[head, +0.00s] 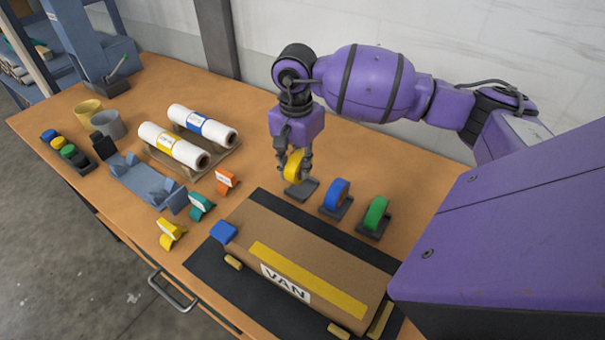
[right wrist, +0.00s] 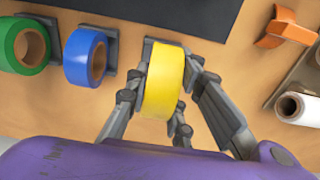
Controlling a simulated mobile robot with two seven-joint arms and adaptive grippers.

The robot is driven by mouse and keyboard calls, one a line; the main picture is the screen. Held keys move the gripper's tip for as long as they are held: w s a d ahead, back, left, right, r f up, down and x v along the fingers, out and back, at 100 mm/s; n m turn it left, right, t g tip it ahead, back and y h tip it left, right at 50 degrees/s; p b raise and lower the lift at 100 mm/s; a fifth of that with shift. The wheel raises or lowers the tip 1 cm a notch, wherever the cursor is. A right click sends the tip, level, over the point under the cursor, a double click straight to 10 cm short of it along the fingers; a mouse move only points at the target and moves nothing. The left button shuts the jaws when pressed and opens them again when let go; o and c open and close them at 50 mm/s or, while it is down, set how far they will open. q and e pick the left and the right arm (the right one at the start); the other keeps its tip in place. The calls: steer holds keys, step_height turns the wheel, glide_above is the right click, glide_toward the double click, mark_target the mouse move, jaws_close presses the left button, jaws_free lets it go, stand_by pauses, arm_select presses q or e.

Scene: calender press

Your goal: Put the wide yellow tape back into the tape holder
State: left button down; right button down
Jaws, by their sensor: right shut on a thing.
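The wide yellow tape (head: 293,166) is a roll held upright in my right gripper (head: 294,160), at or just above a dark grey tape holder (head: 302,189). In the right wrist view the yellow tape (right wrist: 164,80) sits between the fingers of my right gripper (right wrist: 160,110), with a little of the dark holder (right wrist: 149,48) showing behind it. I cannot tell whether the tape touches the holder. My left gripper is not in view.
A blue tape (head: 336,194) and a green tape (head: 376,213) stand in holders to the right. A brown box (head: 290,245) marked VAN lies on a dark mat in front. White rolls (head: 172,148) lie on a wooden rack to the left.

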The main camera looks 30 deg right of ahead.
steer(key=shift+w+d+f, duration=0.3)
steer(key=shift+d+f, duration=0.25)
steer(key=shift+f, duration=0.2)
steer(key=shift+d+f, duration=0.1)
steer(key=shift+f, duration=1.5)
steer(key=shift+f, duration=0.2)
steer(key=c, duration=1.5)
jaws_free()
steer(key=shift+c, duration=0.2)
